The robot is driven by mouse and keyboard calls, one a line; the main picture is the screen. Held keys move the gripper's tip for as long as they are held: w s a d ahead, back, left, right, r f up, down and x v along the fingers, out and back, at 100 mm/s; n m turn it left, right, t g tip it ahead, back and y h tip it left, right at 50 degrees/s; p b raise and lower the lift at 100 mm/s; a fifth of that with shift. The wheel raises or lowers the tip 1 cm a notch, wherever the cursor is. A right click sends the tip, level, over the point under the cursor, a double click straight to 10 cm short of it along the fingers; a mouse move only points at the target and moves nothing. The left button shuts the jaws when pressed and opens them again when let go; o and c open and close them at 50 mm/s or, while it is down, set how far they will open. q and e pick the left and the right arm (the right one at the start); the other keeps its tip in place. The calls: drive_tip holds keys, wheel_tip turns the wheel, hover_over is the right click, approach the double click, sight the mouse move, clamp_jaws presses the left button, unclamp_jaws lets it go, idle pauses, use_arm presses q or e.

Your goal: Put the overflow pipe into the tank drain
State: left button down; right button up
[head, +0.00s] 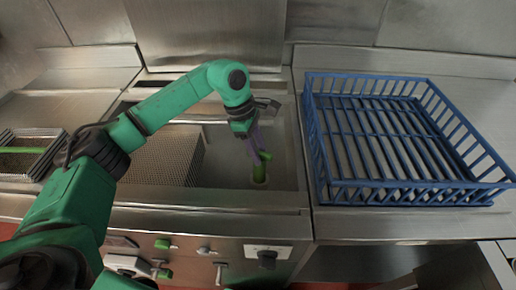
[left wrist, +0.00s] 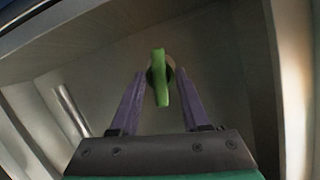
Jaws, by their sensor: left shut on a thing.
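In the left wrist view the pipe's bright green top (left wrist: 160,78) lies between the fingertips of the same gripper (left wrist: 160,88). The pipe's lower end and the drain are hidden, so I cannot tell whether the pipe sits in the drain. My right gripper is not in view.
A blue wire-style rack (head: 330,195) stands on the counter right of the tank. A perforated metal basket (head: 165,155) fills the tank's left part. A smaller basket (head: 30,150) is at the far left. Knobs (head: 267,259) line the front panel.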

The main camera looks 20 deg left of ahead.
use_arm(q)
drive_tip(key=shift+f, duration=0.35)
idle(0.3)
unclamp_jaws()
idle(0.4)
drive_tip(key=shift+p+v, duration=1.9)
drive_tip(key=shift+v, duration=1.65)
